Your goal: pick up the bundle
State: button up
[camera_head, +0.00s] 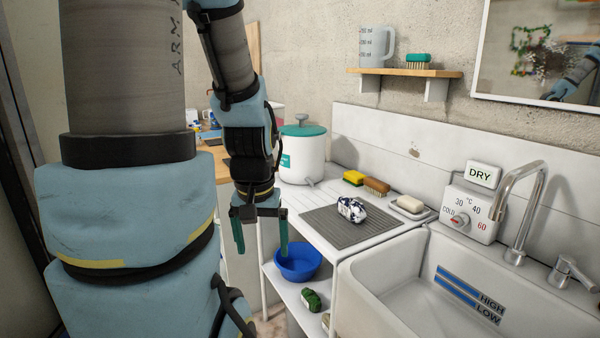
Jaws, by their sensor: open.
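A small bundle (351,209), white with dark blue patches, lies on the grey ribbed draining mat (352,236) on the white counter left of the sink. My gripper (260,250) hangs to the left of the counter's front edge, pointing down. Its two teal fingers are apart with nothing between them. The bundle is to the right of my gripper and apart from it.
A white sink (400,268) with a tap (520,210) is at the right. Behind the mat are a yellow sponge (353,177), a brush (376,186) and a soap dish (412,213). A white canister (302,155) stands at the back left. A blue bowl (298,264) sits on the lower shelf.

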aim_at(354, 210)
jog(key=i+j+z, duration=0.3)
jog(key=i+j, duration=0.3)
jog(key=i+j+z, duration=0.3)
jog(key=i+j, duration=0.4)
jog(key=j, duration=0.1)
